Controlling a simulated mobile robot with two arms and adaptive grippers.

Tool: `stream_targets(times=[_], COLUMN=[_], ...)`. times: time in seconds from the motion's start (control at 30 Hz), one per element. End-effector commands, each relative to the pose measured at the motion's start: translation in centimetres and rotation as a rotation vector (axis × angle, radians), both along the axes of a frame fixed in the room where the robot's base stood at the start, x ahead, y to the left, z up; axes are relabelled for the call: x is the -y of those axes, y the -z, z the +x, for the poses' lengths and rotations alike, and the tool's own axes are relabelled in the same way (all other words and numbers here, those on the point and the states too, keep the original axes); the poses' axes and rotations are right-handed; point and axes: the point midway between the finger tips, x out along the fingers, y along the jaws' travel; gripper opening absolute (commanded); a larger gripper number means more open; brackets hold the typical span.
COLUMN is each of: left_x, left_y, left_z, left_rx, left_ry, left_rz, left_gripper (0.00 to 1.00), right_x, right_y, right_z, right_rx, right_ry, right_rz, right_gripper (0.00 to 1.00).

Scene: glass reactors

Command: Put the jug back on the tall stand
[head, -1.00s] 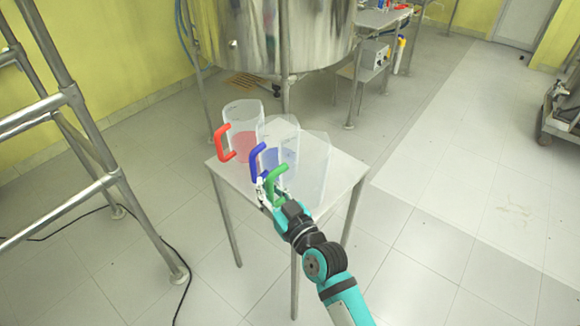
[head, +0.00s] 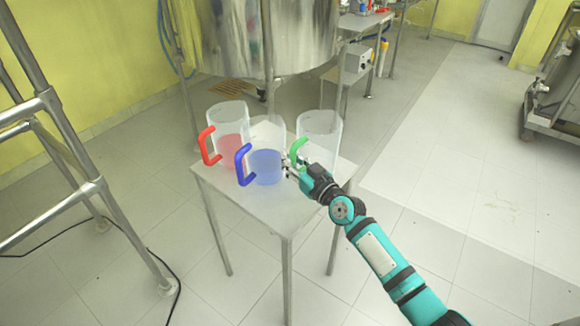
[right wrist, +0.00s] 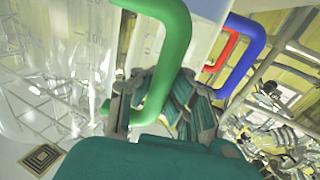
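The clear jug with the green handle (head: 321,133) is upright at the right of the small grey stand (head: 265,212); I cannot tell whether its base touches the top. My right gripper (head: 289,164) is at its handle. In the right wrist view the green handle (right wrist: 172,75) runs between the fingers of that gripper (right wrist: 160,105), which look shut on it. The blue-handled jug (head: 266,166), with blue liquid, and the red-handled jug (head: 230,145), with red liquid, stand on the stand to the left. My left gripper is in neither view.
A large steel tank (head: 262,40) stands behind the stand. A metal ladder frame (head: 70,150) is at the left, with a black cable on the floor. A wheeled metal cart (head: 555,110) is at the far right. The floor to the right is open.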

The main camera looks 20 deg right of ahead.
Motion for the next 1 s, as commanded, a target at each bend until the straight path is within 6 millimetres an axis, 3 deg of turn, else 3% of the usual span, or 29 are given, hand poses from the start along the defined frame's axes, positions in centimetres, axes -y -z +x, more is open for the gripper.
stream_targets(times=[0.1, 0.47, 0.7, 1.0], left_x=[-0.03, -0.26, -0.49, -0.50], left_y=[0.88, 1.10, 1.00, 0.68], left_z=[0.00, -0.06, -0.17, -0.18], left_rx=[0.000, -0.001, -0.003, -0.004], left_ry=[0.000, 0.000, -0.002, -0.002], left_rz=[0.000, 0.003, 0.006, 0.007], left_gripper=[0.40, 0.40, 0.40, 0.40], right_x=[0.07, 0.01, -0.01, -0.01], right_y=[1.37, 1.68, 1.65, 1.32], right_z=[0.02, -0.01, -0.03, -0.03], right_rx=[0.003, 0.004, 0.001, 0.001], right_ry=[0.001, 0.001, 0.001, 0.001], right_rz=[-0.002, -0.001, -0.001, 0.000], right_gripper=[0.00, 0.00, 0.29, 0.29])
